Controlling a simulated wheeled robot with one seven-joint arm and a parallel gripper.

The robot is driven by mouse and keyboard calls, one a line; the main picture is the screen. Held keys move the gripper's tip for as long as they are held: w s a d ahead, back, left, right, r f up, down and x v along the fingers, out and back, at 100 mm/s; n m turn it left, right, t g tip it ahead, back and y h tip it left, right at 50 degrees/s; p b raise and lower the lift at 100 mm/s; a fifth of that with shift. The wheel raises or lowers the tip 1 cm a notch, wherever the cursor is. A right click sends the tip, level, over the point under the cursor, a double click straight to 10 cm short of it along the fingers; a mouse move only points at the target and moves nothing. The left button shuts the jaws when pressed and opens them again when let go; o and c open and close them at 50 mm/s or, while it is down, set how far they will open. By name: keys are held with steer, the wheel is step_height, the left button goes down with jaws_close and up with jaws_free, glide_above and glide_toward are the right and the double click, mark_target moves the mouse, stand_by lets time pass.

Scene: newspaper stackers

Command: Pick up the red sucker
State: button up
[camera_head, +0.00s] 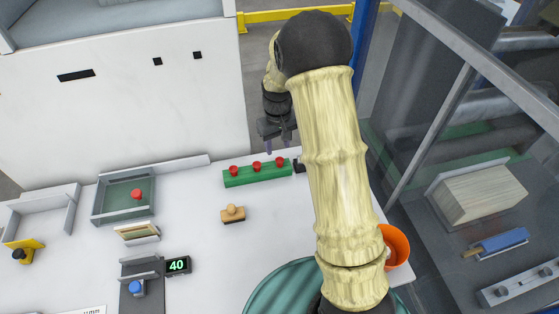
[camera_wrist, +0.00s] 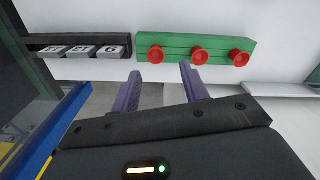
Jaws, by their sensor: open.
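Three red suckers stand in a row on a green block: left (camera_head: 233,169), middle (camera_head: 256,166) and right (camera_head: 279,162). In the wrist view they also show as round red cups (camera_wrist: 200,56) on the long green block (camera_wrist: 147,41). Another red, knob-like piece (camera_head: 137,194) sits in the green-lined tray (camera_head: 122,215) at the left; I cannot tell whether it is a sucker. My gripper (camera_head: 278,147) hangs above and behind the green block. In the wrist view its purple fingers (camera_wrist: 160,72) are spread, with nothing between them and the suckers beyond the tips.
A wooden stamp-like piece (camera_head: 233,214) lies in front of the green block. An orange bowl (camera_head: 398,246) stands at right. The white tabletop (camera_head: 195,205) has free room at its middle.

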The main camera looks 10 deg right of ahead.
mark_target(280, 160)
steer(key=shift+f, duration=1.2)
steer(key=shift+f, duration=0.1)
steer(key=shift+w+d+f+p, duration=0.15)
steer(key=shift+f+p, duration=0.45)
steer(key=shift+f, duration=0.65)
steer(key=shift+w+d+f+p, duration=0.15)
steer(key=shift+f+p, duration=0.45)
steer(key=shift+f, duration=0.65)
steer(key=shift+s, duration=0.1)
steer(key=c, duration=0.9)
